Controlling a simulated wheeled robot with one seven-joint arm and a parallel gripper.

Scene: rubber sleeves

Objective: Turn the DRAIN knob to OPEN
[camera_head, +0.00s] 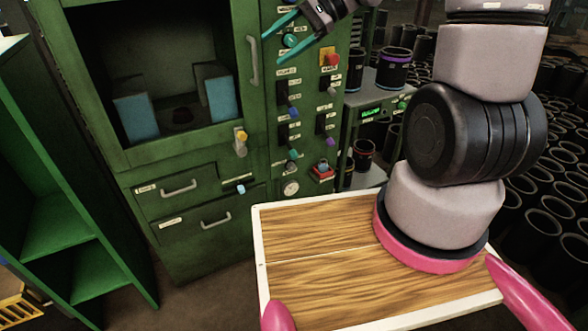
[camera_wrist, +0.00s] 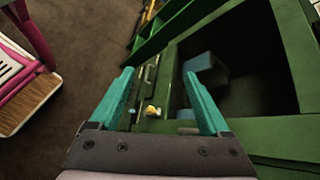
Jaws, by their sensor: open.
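The green machine's control panel (camera_head: 305,110) carries several knobs and lever switches, with labels too small to read, so I cannot tell which is DRAIN. A yellow-tipped knob (camera_head: 241,138) sits below the machine's opening, and a blue-tipped knob (camera_head: 240,188) sits lower, by the drawers. A round teal knob (camera_head: 290,40) is on the upper panel, close to my gripper in the picture. My gripper (camera_head: 272,49) is open and empty, in front of the panel's top. In the wrist view, the yellow-tipped knob (camera_wrist: 152,110) shows between the spread teal fingers (camera_wrist: 158,73), beyond them.
The machine opening holds blue blocks (camera_head: 135,118). Drawer handles (camera_head: 179,188) and a vertical door handle (camera_head: 253,60) stick out. Black sleeves (camera_head: 394,68) stand on a bench at right. Green shelves (camera_head: 60,225) stand left.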

